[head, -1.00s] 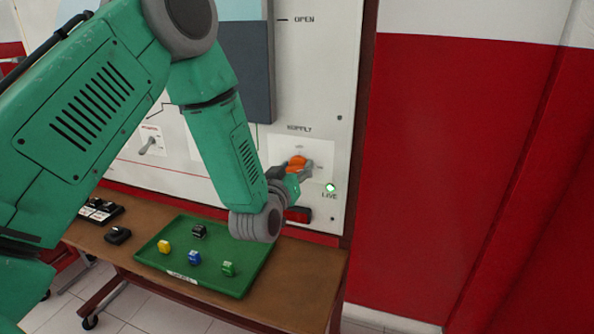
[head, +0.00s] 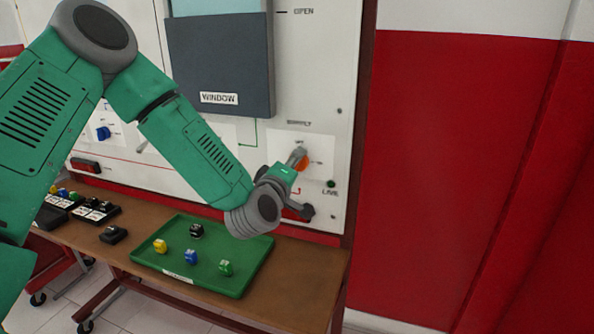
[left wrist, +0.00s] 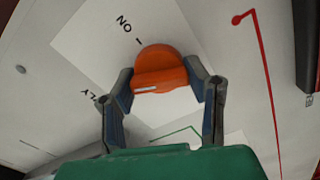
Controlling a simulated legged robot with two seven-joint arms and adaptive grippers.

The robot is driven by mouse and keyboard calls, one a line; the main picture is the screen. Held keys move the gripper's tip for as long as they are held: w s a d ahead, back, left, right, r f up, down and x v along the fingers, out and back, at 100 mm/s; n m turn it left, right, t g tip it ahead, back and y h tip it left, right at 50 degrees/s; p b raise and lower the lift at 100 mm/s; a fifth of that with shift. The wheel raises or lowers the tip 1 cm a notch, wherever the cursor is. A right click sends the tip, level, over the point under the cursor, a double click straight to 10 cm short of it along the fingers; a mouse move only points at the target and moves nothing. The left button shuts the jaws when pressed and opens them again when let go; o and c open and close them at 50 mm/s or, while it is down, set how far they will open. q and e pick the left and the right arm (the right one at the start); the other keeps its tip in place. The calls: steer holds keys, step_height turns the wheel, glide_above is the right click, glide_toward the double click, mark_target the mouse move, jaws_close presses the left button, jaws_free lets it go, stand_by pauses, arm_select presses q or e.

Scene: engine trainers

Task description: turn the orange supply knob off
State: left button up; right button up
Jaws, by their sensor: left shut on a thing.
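The orange supply knob (head: 303,165) is on a white label plate on the upright panel, partly hidden by my left gripper (head: 299,158). In the left wrist view the knob (left wrist: 160,62) sits between the two fingers of my left gripper (left wrist: 167,90), which is shut on it. A white mark shows on the knob's grip bar. The word ON and a short tick are printed on the plate above the knob there. The LIVE lamp (head: 331,184) below and right of the knob looks dark green, unlit. My right gripper is not in view.
A green tray (head: 262,258) with several small coloured blocks stands on the brown table (head: 300,285) below. A grey WINDOW panel (head: 222,65) is mounted at upper left of the knob. A red wall (head: 455,180) lies to the right.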

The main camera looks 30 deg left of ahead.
arm_select(q)
steer(key=shift+s+a+f+n+b, duration=0.15)
steer(key=shift+n+b, duration=0.45)
steer(key=shift+n, duration=0.5)
steer(key=shift+w+f+n+b, duration=0.15)
steer(key=shift+n+b, duration=0.4)
steer(key=shift+n, duration=0.55)
steer(key=shift+s, duration=0.15)
steer(key=o, duration=1)
steer(key=shift+f, duration=0.1)
steer(key=shift+o, duration=0.9)
steer(key=shift+s, duration=0.1)
steer(key=shift+a, duration=0.2)
steer(key=v, duration=1.2)
